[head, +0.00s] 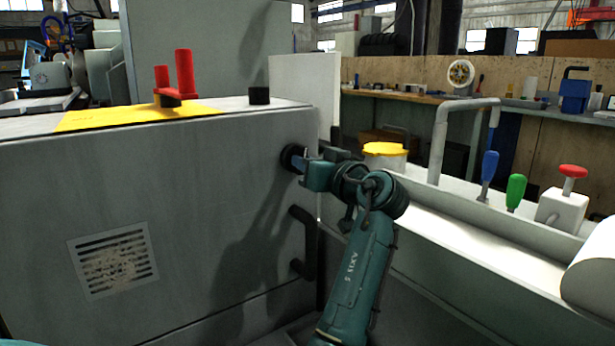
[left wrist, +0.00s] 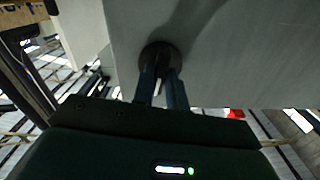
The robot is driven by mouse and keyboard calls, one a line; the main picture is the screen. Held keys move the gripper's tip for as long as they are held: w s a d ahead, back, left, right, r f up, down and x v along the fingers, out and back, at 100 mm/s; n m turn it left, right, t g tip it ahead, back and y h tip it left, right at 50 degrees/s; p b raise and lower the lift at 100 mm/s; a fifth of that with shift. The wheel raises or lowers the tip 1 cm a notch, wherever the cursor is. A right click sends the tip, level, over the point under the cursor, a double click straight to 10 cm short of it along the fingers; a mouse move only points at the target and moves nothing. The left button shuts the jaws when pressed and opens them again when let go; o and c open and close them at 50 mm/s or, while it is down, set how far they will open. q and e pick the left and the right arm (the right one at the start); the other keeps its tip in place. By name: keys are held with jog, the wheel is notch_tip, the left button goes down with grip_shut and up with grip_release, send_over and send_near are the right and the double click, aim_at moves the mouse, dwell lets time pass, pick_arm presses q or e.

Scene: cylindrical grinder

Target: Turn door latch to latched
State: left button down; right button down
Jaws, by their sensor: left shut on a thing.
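The door latch (head: 288,155) is a dark round knob near the upper right edge of the grey door (head: 190,200). My left gripper (head: 302,163) reaches it from the right, with its fingers at the knob. In the left wrist view, the two fingers of the left gripper (left wrist: 161,82) are shut on the latch (left wrist: 157,50), one on each side of its middle grip. A small pale strip shows between the fingers. The fingers hide part of the latch, and I cannot tell its turned position for certain. My right gripper is in neither view.
A black door handle (head: 309,243) is just below my left gripper. Red levers (head: 184,75) stand on the machine top. A bent grey pipe (head: 440,140), a yellow-lidded container (head: 385,150) and colored levers (head: 516,192) are to the right.

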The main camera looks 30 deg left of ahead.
pick_arm(q)
jog(key=shift+f+n+b, duration=0.1)
jog(key=shift+n+b, duration=0.6)
jog(key=shift+n, duration=0.4)
jog(key=c, duration=1.4)
grip_release()
